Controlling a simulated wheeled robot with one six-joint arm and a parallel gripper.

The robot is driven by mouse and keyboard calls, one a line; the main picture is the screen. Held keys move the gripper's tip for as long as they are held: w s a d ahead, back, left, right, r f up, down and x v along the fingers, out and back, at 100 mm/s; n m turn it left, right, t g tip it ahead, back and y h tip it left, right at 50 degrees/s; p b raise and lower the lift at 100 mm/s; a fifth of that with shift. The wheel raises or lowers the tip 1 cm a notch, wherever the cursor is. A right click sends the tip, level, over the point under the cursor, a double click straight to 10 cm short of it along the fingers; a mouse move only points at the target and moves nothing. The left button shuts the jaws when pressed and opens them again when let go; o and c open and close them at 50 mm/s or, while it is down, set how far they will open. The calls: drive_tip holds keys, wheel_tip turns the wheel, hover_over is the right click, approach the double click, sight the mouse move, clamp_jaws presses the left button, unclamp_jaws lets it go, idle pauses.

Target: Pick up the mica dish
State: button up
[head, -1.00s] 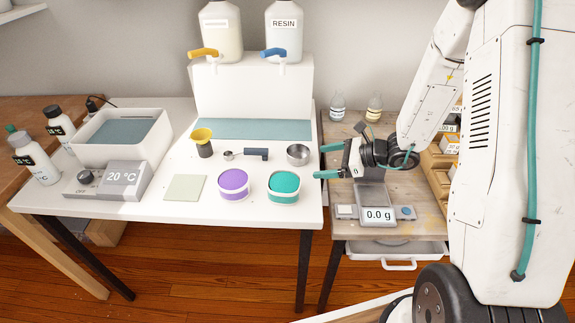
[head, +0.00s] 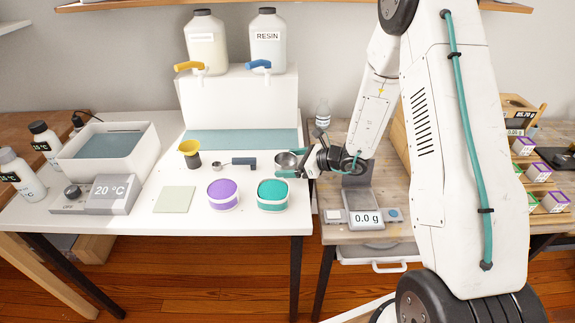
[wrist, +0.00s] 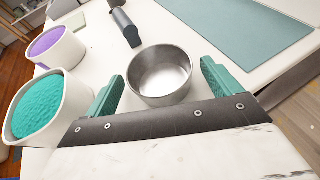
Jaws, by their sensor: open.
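The mica dish (head: 287,160) looks like a small, round, shiny metal bowl, upright on the white table near its right edge. It also shows in the wrist view (wrist: 160,74), and its inside looks empty. My gripper (head: 283,163) is open at the dish. In the wrist view its two teal fingers stand on either side of the dish, with a gap visible at each side. The dish is partly covered by my gripper in the head view.
Tubs of teal powder (head: 272,195) and purple powder (head: 223,195) stand close in front of the dish. A dark-handled scoop (head: 243,162) lies to its left. The scale (head: 362,217), reading 0.0 g, is to the right on a wooden table.

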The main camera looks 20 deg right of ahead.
drive_tip(key=c, duration=1.1)
drive_tip(key=shift+o, duration=0.2)
